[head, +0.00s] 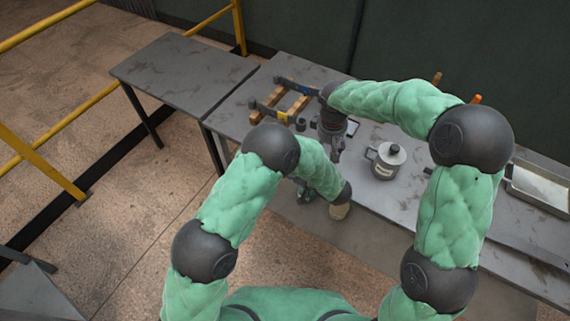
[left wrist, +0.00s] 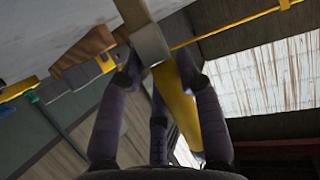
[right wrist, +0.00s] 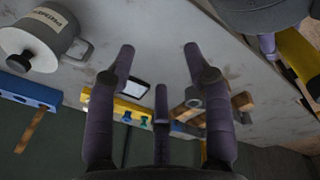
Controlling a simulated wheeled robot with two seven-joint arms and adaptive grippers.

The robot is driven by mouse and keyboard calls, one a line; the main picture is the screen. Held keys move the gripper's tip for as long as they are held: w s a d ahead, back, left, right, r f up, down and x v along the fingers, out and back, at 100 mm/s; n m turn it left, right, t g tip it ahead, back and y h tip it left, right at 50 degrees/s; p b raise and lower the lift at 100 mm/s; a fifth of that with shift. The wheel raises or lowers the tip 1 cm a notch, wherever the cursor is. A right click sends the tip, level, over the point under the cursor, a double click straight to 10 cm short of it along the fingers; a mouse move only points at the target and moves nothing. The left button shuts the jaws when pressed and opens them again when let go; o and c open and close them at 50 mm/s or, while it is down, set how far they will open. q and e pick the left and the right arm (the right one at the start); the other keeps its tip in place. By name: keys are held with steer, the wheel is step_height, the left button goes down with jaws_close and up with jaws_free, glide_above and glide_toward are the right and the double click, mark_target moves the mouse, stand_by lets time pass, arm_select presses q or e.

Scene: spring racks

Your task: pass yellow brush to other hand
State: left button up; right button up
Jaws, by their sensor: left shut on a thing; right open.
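The yellow brush (left wrist: 177,98) lies between the fingers of my left gripper (left wrist: 165,80), which is shut on it. A pale grey part (left wrist: 150,46) of the brush sticks out past the fingertips. Part of the brush also shows at the upper right of the right wrist view (right wrist: 298,58). My right gripper (right wrist: 158,60) is open, with nothing between its fingers. In the head view the right gripper (head: 337,146) hangs above the table, apart from the brush. My left gripper is mostly hidden there behind my left forearm.
A labelled grey mug with a lid (head: 385,160) stands on the grey table (head: 408,206) right of my right gripper. Wooden and blue rack pieces (head: 283,103) lie at the back left. A metal tray (head: 540,188) is at the far right. A lower side table (head: 185,72) looks bare.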

steer(key=s+d+f, duration=0.5)
steer(key=d+f, duration=0.3)
steer(key=s+d+f+m+g+y, duration=0.1)
steer(key=s+f+m+g+y, duration=0.15)
steer(key=s+f+m, duration=0.75)
steer(key=s+a+f+t+y, duration=0.1)
steer(key=s+a+f+y, duration=0.1)
steer(key=s+a+f, duration=0.7)
steer(key=s+a, duration=0.1)
steer(key=s, duration=0.2)
steer(key=shift+s+n, duration=0.3)
steer(key=shift+s, duration=0.05)
